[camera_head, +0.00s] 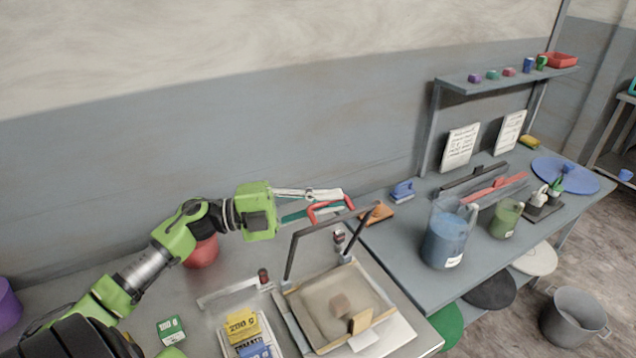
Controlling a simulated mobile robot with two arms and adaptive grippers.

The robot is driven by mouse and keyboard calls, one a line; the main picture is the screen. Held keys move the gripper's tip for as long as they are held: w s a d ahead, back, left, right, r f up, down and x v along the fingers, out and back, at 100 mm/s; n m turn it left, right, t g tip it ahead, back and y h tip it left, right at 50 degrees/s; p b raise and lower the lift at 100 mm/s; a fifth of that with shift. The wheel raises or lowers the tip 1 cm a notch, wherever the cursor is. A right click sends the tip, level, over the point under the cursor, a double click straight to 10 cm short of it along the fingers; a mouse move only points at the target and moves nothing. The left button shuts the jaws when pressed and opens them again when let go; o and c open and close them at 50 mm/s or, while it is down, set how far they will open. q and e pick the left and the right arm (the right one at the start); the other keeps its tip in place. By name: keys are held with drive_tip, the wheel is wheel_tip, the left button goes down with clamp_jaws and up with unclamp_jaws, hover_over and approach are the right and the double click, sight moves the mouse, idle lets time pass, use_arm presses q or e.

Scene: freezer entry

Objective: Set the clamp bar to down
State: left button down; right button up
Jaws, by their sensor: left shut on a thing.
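The clamp bar (300,234) is a dark U-shaped frame hinged on a framed press or screen bed (318,318). It stands raised, with its two legs rising from the back of the bed and the crosspiece at the top. A red handle (351,203) shows at the crosspiece. My left gripper (336,203) comes in from the left and is shut on the red handle; its fingers partly hide it. The bed holds a pale surface with a small brown block (340,305) on it. My right gripper does not show.
A blue pitcher (447,240), a green jug (506,220) and a blue disc (565,176) stand on the right table. A red round container (201,252) sits behind my left arm. A metal pot (572,316) is on the floor.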

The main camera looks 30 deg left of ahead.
use_arm(q)
drive_tip(key=shift+s+d+f+m, duration=0.15)
drive_tip(key=shift+s+d+m, duration=0.15)
drive_tip(key=shift+d, duration=0.2)
drive_tip(key=shift+s+d+f+m, duration=0.1)
drive_tip(key=shift+s+d+m, duration=0.2)
drive_tip(key=shift+d, duration=0.2)
drive_tip(key=c, duration=2.2)
unclamp_jaws()
drive_tip(key=shift+o, duration=0.2)
drive_tip(key=r+v, duration=0.1)
drive_tip(key=v, duration=1.1)
drive_tip(key=shift+f, duration=0.35)
drive_tip(key=shift+c, duration=0.4)
